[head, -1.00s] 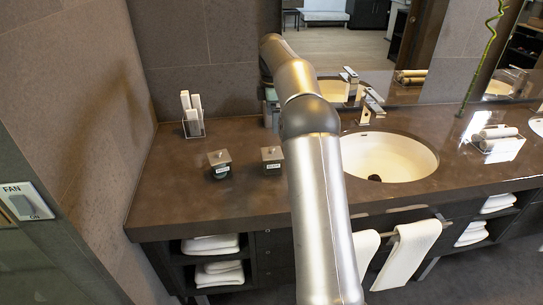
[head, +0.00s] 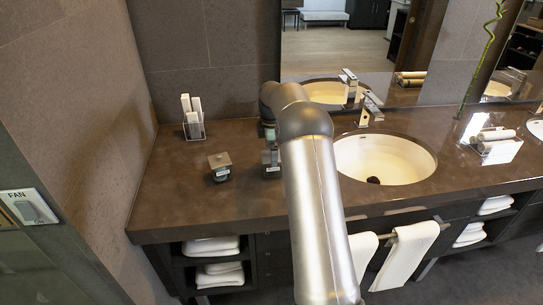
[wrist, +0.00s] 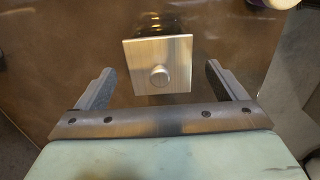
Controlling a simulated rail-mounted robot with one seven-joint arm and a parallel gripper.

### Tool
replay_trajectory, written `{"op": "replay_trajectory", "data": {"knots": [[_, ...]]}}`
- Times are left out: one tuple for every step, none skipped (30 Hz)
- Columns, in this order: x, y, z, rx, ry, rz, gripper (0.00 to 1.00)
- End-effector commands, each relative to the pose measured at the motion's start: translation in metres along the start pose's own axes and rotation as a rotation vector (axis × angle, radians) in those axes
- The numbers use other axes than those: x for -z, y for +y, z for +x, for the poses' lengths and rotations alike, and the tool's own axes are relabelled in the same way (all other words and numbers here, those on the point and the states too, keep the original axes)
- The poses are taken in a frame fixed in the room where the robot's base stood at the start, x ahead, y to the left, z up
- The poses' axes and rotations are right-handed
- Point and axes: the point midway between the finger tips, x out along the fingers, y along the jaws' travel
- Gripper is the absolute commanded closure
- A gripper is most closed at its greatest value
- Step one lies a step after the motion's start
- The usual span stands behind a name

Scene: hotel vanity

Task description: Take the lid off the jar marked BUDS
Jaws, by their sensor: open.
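Two small dark jars with square metal lids and knobs stand on the brown counter. The left jar (head: 220,173) is in clear view. The right jar (head: 272,169) is partly hidden by my gripper. Both carry small pale labels, too small to read, so I cannot tell which is marked BUDS. In the wrist view, one square lid (wrist: 184,54) with a round knob (wrist: 160,76) sits on its dark jar. My gripper (wrist: 160,70) is open, its fingers on either side of this lid with gaps. In the head view it is over the right jar.
A clear holder with white sticks (head: 193,128) stands at the back left. The sink (head: 385,159) and its faucet (head: 369,108) are to the right. A holder with rolled towels (head: 496,146) is further right. The counter front (head: 195,205) is clear.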

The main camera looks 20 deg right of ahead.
Motion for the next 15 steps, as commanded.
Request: {"op": "replay_trajectory", "data": {"knots": [[0.0001,0.0,0.0002,0.0,0.0,0.0,0.09],[0.0,0.0,0.0001,0.0,0.0,0.0,0.09],[0.0,0.0,0.0001,0.0,0.0,0.0,0.09],[0.0,0.0,0.0001,0.0,0.0,0.0,0.09],[0.0,0.0,0.0,0.0,0.0,0.0,0.15],[0.0,0.0,0.0,0.0,0.0,0.0,0.26],[0.0,0.0,-0.0001,0.0,0.0,0.0,0.34],[0.0,0.0,-0.0001,0.0,0.0,0.0,0.42],[0.0,0.0,-0.0001,0.0,0.0,0.0,0.54],[0.0,0.0,-0.0002,0.0,0.0,0.0,0.57],[0.0,0.0,-0.0002,0.0,0.0,0.0,0.58],[0.0,0.0,-0.0004,0.0,0.0,0.0,0.58],[0.0,0.0,-0.0004,0.0,0.0,0.0,0.58],[0.0,0.0,-0.0004,0.0,0.0,0.0,0.58],[0.0,0.0,-0.0005,0.0,0.0,0.0,0.58]]}}
